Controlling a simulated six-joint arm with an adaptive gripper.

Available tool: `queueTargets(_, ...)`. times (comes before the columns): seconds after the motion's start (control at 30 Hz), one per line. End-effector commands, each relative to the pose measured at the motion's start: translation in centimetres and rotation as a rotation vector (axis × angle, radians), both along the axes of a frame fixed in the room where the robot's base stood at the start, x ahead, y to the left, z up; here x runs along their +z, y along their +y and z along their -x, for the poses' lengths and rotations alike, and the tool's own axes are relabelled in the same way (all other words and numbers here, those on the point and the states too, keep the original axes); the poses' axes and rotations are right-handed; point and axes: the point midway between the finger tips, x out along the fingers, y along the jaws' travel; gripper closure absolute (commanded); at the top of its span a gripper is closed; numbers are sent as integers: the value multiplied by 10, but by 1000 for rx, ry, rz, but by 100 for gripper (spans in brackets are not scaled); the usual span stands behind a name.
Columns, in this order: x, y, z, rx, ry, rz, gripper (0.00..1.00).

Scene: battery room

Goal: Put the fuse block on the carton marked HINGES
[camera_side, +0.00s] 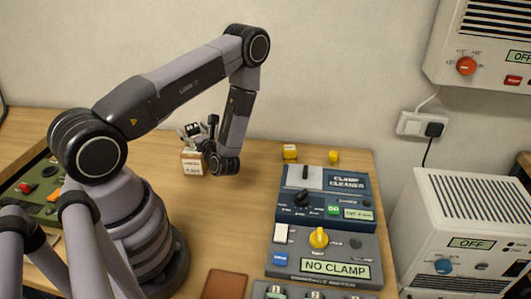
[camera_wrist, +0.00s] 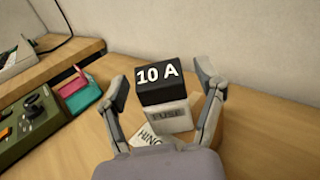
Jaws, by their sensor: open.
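The fuse block, with a black top marked "10 A" (camera_wrist: 160,82) and a pale base marked "FUSE", stands upright in the middle of the wrist view. It appears to rest on the carton, whose white label (camera_wrist: 146,138) shows part of the word HINGES. In the side view the small brown carton (camera_side: 193,164) stands on the table below my gripper (camera_side: 197,131). My gripper (camera_wrist: 162,84) is open, with one finger on each side of the fuse block and gaps visible between. Most of the carton is hidden by the block and gripper in the wrist view.
Two small yellow blocks (camera_side: 290,152) lie near the table's back edge. The Clamp Cleaner device (camera_side: 325,197) and a meter with a yellow knob (camera_side: 320,250) stand to the right. A green panel (camera_side: 40,196) is at the left.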

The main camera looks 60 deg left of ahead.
Motion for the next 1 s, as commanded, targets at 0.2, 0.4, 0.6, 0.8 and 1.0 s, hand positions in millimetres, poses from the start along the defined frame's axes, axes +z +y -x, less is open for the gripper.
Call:
queueTargets(0.2,0,-32,-1,-8,2,1,32)
queueTargets(0.4,0,-76,-2,-9,1,0,32)
queueTargets(0.6,0,-107,-1,-5,0,0,32)
queueTargets(0.8,6,-120,-1,18,-20,5,32)
queueTargets(1.0,63,-125,2,219,-211,77,32)
